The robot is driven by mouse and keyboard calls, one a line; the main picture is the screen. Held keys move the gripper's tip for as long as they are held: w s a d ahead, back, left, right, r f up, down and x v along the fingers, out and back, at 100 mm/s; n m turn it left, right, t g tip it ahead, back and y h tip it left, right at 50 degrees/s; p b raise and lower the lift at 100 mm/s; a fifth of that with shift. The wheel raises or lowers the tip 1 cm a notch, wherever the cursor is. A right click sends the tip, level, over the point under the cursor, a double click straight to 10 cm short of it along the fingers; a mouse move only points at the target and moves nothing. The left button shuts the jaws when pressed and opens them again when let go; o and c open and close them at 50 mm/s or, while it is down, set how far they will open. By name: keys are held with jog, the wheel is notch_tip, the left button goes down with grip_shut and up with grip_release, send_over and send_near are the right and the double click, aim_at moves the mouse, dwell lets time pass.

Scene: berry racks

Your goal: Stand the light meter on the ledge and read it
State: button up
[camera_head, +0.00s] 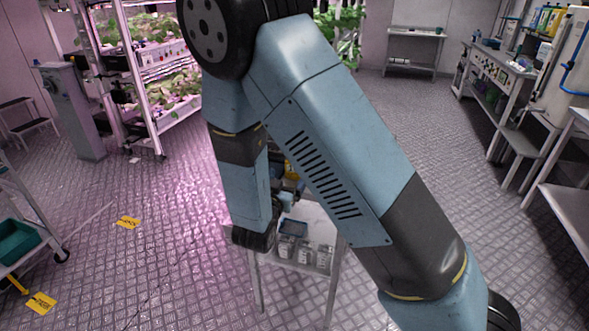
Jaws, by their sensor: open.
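I cannot make out the light meter in this view. I cannot tell which surface is the ledge. A small metal table (285,266) stands in the middle, partly hidden behind my arm. On it are a blue tray (293,226) and several small grey-white containers (305,251), too small to identify. Some yellow and dark items (291,168) show behind my arm, mostly covered. My arm fills the centre, bending down towards the table. My gripper's fingers are hidden behind the arm.
Plant racks (149,82) with pink light stand at the upper left, beside a grey cabinet (74,112). A workbench (497,72) runs along the right. A teal bin (17,243) sits at the left edge. Yellow floor markers (128,223) lie on open patterned floor.

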jog(key=x, duration=0.5)
jog(key=shift+w+d, duration=0.1)
jog(key=shift+w, duration=0.25)
jog(key=shift+r+x, duration=0.2)
jog(key=shift+x, duration=2.55)
jog(key=shift+c, duration=0.2)
jog(key=c, duration=1.2)
jog(key=shift+r, duration=0.15)
